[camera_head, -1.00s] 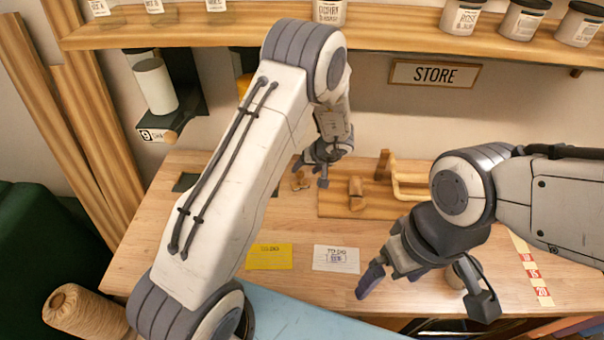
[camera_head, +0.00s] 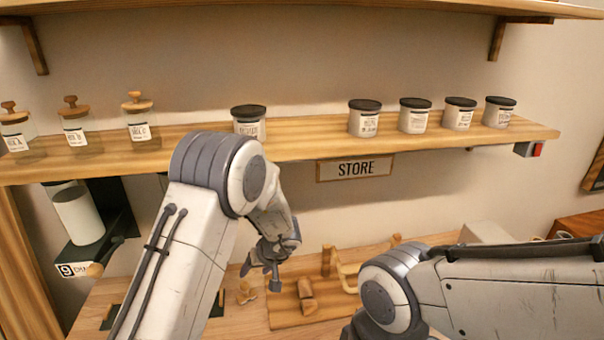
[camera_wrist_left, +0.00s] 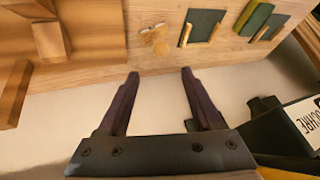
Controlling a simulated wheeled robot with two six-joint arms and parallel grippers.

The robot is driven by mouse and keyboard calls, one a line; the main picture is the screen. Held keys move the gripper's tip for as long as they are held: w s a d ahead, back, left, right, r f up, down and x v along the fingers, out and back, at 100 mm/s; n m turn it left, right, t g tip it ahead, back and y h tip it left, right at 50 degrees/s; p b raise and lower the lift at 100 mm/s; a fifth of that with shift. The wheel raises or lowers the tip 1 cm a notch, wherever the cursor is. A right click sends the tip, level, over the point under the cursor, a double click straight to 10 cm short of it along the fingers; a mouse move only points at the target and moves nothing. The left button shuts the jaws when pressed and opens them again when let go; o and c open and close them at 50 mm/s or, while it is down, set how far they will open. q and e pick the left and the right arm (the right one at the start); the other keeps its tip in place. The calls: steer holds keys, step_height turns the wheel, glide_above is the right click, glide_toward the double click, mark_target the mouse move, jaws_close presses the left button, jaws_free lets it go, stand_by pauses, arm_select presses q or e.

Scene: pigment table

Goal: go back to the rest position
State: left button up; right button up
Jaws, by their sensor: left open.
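My left gripper (camera_head: 264,270) hangs over the back of the wooden table (camera_head: 240,318) in the head view, near the wooden rack. In the left wrist view my left gripper (camera_wrist_left: 160,75) has its two fingers wide apart with nothing between them. My right arm comes in from the right in the head view. Its elbow covers part of the rack, and its gripper is out of the frame.
A shelf (camera_head: 215,140) with several lidded jars spans the wall above my arms, with a STORE sign (camera_head: 355,168) below it. A wooden rack (camera_head: 318,318) stands on the table. A white cylinder (camera_head: 77,215) is mounted at left.

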arm_select(q)
steer(key=s+d+r+m+t+h, duration=0.3)
steer(key=r+h, duration=0.2)
steer(key=r, duration=0.5)
steer(key=s+a+m+g, duration=0.1)
steer(key=s+a+g, duration=0.1)
steer(key=s, duration=0.7)
steer(key=s+a+m+g, duration=0.1)
steer(key=s+a+g, duration=0.1)
steer(key=s, duration=0.7)
steer(key=s+d+f+m+g+h+b, duration=0.1)
steer(key=s+d+f+m+g+b, duration=0.1)
steer(key=s+d+m+b, duration=0.5)
steer(key=s+d, duration=0.6)
steer(key=d, duration=0.1)
steer(key=shift+f+g+b, duration=0.2)
steer(key=shift+g+b, duration=0.1)
steer(key=shift+b, duration=0.1)
